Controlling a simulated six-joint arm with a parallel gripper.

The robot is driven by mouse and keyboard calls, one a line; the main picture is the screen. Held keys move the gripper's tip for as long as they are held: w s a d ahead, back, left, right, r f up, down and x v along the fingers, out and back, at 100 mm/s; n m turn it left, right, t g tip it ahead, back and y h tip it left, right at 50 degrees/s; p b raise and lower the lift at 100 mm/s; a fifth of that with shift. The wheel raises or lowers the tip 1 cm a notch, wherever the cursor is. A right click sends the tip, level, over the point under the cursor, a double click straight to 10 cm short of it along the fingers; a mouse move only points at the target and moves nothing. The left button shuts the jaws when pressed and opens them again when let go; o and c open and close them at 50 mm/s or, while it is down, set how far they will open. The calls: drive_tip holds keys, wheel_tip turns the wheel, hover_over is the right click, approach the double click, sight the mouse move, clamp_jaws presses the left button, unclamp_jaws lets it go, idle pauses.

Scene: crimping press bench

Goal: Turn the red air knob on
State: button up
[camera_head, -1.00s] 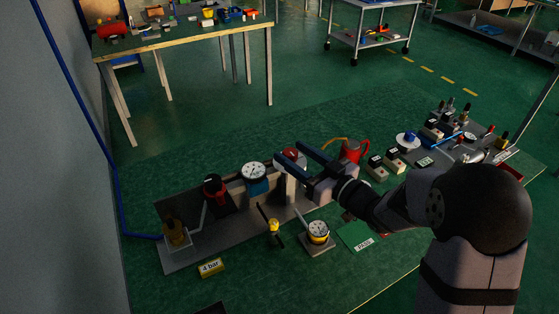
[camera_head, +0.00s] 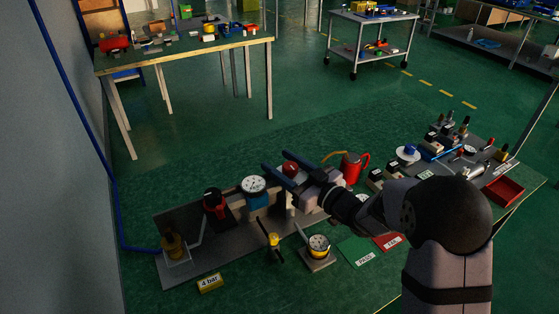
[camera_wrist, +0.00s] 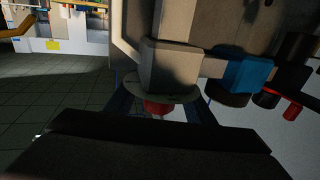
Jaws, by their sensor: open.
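The red air knob (camera_head: 291,168) stands on the pale valve block of the bench's air line, right of the white-faced gauge (camera_head: 253,185). My gripper (camera_head: 273,162) is open, its two dark blue fingers pointing left and reaching on either side of the knob. In the wrist view the red knob (camera_wrist: 157,107) shows in the gap between the fingers, in front of a round plate (camera_wrist: 163,92) and a pale block. My gripper's dark body hides part of the knob there. I cannot tell whether a finger touches it.
A yellow-handled part (camera_head: 273,240) and a yellow-rimmed gauge (camera_head: 319,245) are in front.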

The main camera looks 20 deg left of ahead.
drive_tip(key=shift+w+a, duration=0.25)
drive_tip(key=shift+a, duration=0.15)
drive_tip(key=c, duration=1.1)
drive_tip(key=shift+o, duration=0.2)
drive_tip(key=shift+g, duration=0.3)
drive_tip(key=shift+s+a+n+g+y+p, duration=0.1)
drive_tip(key=shift+s+n+g+y+p, duration=0.15)
drive_tip(key=shift+n+g, duration=0.35)
drive_tip(key=shift+d+n+g+y+p, duration=0.15)
drive_tip(key=shift+n+g+y, duration=0.25)
drive_tip(key=shift+g, duration=0.25)
drive_tip(key=shift+s+a+n+g+y+p, duration=0.15)
drive_tip(key=shift+n+g+y+p, duration=0.1)
drive_tip(key=shift+n+g, duration=0.35)
drive_tip(key=shift+s+a+f+n+g+y, duration=0.15)
drive_tip(key=shift+s+n+g, duration=0.15)
drive_tip(key=shift+n+g, duration=0.65)
drive_tip(key=shift+s+d+r+n+g+y, duration=0.2)
drive_tip(key=shift+n+g, duration=0.25)
drive_tip(key=shift+g, duration=0.95)
drive_tip(key=shift+s, duration=0.1)
